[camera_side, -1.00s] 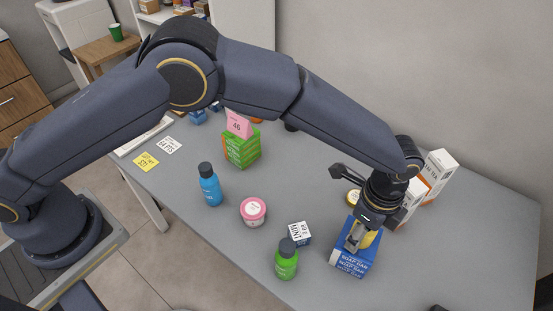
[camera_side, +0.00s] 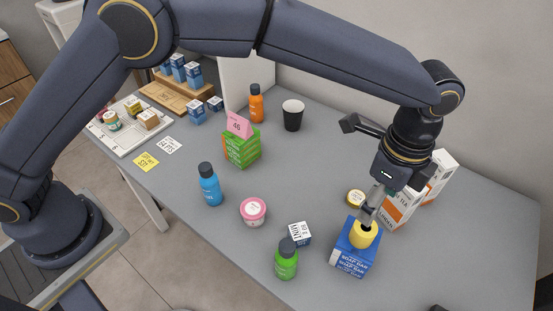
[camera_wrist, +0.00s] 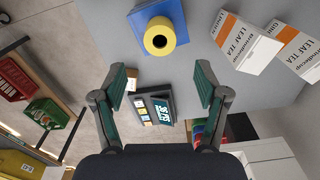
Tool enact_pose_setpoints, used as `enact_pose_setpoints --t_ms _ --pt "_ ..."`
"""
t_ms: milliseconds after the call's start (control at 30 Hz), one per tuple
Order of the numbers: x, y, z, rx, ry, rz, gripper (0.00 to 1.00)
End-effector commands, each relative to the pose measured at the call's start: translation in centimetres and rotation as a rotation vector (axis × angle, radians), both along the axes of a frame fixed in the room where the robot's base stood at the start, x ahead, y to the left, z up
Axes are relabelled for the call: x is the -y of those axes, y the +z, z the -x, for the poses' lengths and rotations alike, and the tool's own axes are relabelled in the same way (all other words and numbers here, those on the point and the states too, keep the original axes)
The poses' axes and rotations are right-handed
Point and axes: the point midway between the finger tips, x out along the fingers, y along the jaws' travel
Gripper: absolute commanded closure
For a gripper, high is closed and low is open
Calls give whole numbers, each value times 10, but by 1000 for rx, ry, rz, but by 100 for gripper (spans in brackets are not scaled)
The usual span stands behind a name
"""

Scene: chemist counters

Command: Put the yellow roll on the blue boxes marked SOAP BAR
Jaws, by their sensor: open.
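The yellow roll (camera_side: 363,235) rests on top of the blue boxes marked SOAP BAR (camera_side: 349,264), near their back end. In the wrist view the roll (camera_wrist: 159,37) sits on the blue box (camera_wrist: 145,14), with its hollow core showing. My gripper (camera_side: 372,205) is just above the roll in the side view, with a gap hard to judge. In the wrist view my gripper (camera_wrist: 164,88) has its two fingers spread wide with nothing between them, and the roll lies beyond the tips.
White and orange tea boxes (camera_side: 403,208) stand close behind my gripper. The counter (camera_side: 455,245) is clear to the right.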

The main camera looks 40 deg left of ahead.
Motion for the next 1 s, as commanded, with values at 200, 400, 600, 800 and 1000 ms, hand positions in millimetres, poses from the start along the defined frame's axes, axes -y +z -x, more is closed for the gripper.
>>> enact_pose_setpoints --t_ms 200,400,600,800,1000 --pt "-27 37 -11 24 91 18 27" --pt "-143 121 -19 116 477 90 27" --pt "-273 172 29 217 949 195 27" --pt "-362 171 106 308 1381 315 27" --pt "-396 148 155 357 1636 399 27"
